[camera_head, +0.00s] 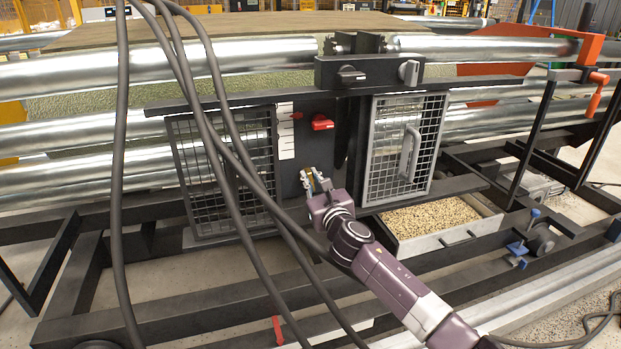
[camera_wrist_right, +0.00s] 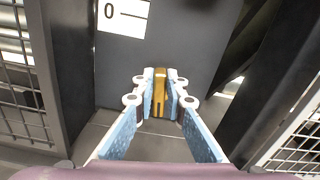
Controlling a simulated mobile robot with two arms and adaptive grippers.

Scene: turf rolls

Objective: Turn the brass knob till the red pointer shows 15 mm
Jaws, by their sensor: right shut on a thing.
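The brass knob (camera_wrist_right: 160,92) sits low on the dark panel, between the fingers of my right gripper (camera_wrist_right: 161,100). In the head view the right gripper (camera_head: 315,178) reaches the panel from below and is shut on the knob, which is mostly hidden by the fingers. A white scale strip (camera_head: 285,131) with black marks stands above and left of the knob. The red pointer (camera_head: 296,116) is beside the upper part of the strip; its reading is too small to tell. The strip's lower end with a "0" mark (camera_wrist_right: 124,14) shows in the wrist view. My left gripper is not in view.
A red handle (camera_head: 322,122) sits right of the scale. Mesh guards (camera_head: 405,150) flank the panel. A black box with two rotary switches (camera_head: 369,72) is above. A tray of grain (camera_head: 430,217) is at lower right. Dark cables (camera_head: 205,140) hang across the left foreground.

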